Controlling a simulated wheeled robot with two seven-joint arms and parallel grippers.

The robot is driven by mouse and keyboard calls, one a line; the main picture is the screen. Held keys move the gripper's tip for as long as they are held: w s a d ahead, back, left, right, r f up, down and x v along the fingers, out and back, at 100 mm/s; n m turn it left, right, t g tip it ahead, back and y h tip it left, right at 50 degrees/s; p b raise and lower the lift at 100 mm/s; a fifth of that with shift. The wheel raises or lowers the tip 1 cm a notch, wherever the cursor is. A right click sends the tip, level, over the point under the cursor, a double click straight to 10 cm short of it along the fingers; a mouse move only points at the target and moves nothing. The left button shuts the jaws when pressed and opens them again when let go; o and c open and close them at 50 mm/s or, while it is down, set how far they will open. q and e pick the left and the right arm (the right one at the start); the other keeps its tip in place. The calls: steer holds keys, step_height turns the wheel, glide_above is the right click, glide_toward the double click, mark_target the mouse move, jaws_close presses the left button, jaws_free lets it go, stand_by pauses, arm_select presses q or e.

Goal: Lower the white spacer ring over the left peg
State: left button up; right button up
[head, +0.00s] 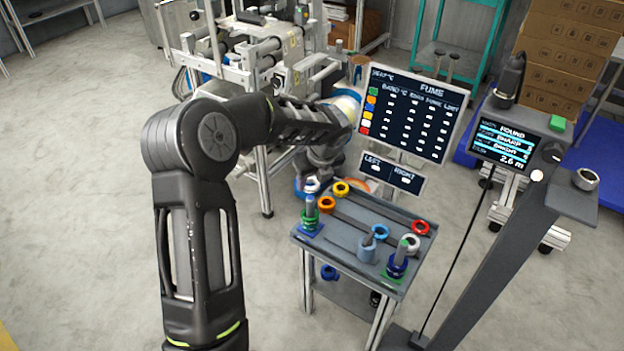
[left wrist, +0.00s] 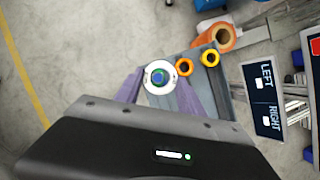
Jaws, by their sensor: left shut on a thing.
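The white spacer ring (head: 312,185) is held at the top of the left peg (head: 310,208), at the left end of the grey table. In the left wrist view the ring (left wrist: 149,78) shows from above, with the blue and green of the peg in its hole. I cannot tell whether the ring is just above the peg's tip or around it. My left gripper (left wrist: 158,88) is shut on the ring, one finger on each side. In the head view its arm comes over from the left and partly hides the gripper. My right gripper is not in view.
A yellow ring (head: 341,188) and an orange ring (head: 326,204) lie close beside the left peg. A red ring (head: 420,228), another white ring (head: 411,244), a blue ring (head: 380,231) and the right peg (head: 402,246) are further right. A LEFT/RIGHT sign (head: 391,175) stands behind.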

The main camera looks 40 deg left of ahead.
mark_target(312, 200)
arm_select(q)
steer(key=shift+f+b, duration=1.2)
steer(key=shift+f, duration=0.4)
steer(key=shift+r+p, duration=0.1)
steer(key=shift+p, duration=0.25)
steer(key=shift+f, duration=0.35)
steer(key=shift+f+b, duration=0.3)
steer(key=shift+f, duration=0.05)
steer(key=shift+f, duration=0.25)
steer(key=shift+f, duration=0.4)
steer(key=shift+f+b, duration=0.15)
steer(key=shift+b, duration=0.15)
steer(key=shift+f+b, duration=0.4)
steer(key=shift+f, duration=0.3)
